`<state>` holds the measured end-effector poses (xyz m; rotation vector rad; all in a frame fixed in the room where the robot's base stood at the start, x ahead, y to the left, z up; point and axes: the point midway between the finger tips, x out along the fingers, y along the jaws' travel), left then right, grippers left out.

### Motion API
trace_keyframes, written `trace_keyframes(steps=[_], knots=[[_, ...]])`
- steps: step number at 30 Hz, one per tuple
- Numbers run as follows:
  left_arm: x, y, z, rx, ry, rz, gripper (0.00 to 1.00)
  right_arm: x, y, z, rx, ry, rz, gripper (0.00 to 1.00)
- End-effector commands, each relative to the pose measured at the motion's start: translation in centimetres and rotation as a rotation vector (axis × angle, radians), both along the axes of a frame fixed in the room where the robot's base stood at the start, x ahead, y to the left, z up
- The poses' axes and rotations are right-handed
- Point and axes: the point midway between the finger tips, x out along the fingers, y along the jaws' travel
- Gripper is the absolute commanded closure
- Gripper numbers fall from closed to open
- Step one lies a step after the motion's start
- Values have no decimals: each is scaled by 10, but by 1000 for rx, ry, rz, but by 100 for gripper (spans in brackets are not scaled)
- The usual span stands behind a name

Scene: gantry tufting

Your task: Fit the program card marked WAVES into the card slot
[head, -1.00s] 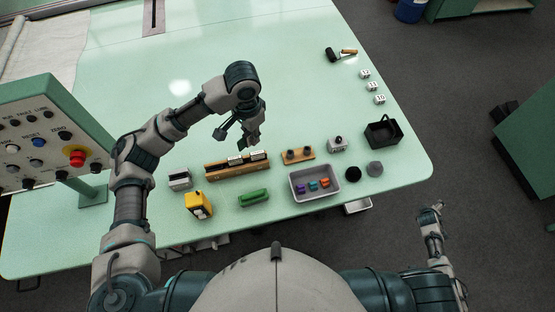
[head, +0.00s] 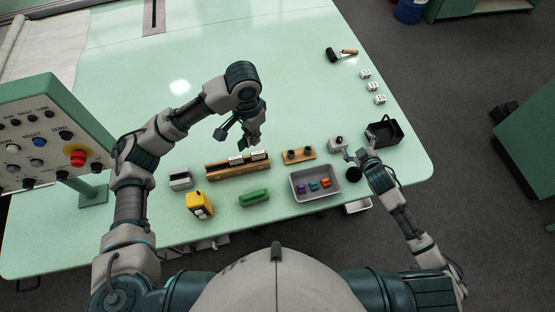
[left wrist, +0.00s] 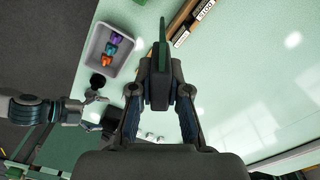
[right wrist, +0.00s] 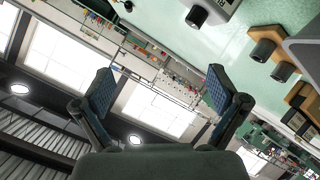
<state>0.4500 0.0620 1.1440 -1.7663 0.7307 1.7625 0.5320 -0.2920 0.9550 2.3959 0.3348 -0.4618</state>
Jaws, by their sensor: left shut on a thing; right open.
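My left gripper (head: 249,143) is over the wooden rack (head: 237,172), close to its white labels (head: 259,155). In the left wrist view it is shut on a thin dark green piece (left wrist: 163,32), seen nearly edge-on. No marking shows on that piece, so I cannot tell whether it is the WAVES card. I cannot pick out the card slot for certain; a small grey unit (head: 180,180) stands left of the rack. My right gripper (right wrist: 160,90) is open and empty, near the grey knob box (head: 338,142).
A grey tray (head: 312,197) with coloured pieces, a green block (head: 254,197) and a yellow device (head: 198,205) stand along the near edge. A two-knob wooden block (head: 298,155) and black bin (head: 383,132) stand right. A button console (head: 45,140) is left. The table's far middle is clear.

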Motion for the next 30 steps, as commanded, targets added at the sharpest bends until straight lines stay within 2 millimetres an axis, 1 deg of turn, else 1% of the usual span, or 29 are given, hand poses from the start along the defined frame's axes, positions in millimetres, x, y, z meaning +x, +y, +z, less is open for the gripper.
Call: trace_keyframes(steps=[1,2,3,5,6,8,9,12,13,15,18,22,24,26,30], knots=[[0,0,0,1,-1,0,100,-6,32,12,61,-16,45,4],[0,-1,0,1,-1,0,100,-11,50,19,98,-24,68,4],[0,-1,0,1,-1,0,100,-18,73,29,148,-32,103,4],[0,-1,0,1,-1,0,100,-30,107,45,223,-43,154,4],[0,-1,0,1,-1,0,100,-40,129,56,276,-48,188,4],[0,-1,0,1,-1,0,100,-56,160,75,354,-56,241,4],[0,-1,0,1,-1,0,100,-67,180,87,404,-60,275,4],[0,-1,0,1,-1,0,100,-97,221,120,527,-65,357,4],[0,-1,0,1,-1,0,100,-106,231,129,560,-65,381,4],[0,-1,0,1,0,0,100,-125,251,148,630,-63,429,4],[0,-1,0,1,0,0,100,-147,270,170,706,-61,483,4],[1,-1,0,1,1,0,100,-164,282,187,765,-56,522,4],[1,-1,0,1,1,0,100,-167,287,191,779,-54,532,4],[1,-1,0,1,1,0,100,-165,291,192,784,-55,535,4],[1,-1,0,1,1,0,100,-151,306,193,783,-55,535,4]])
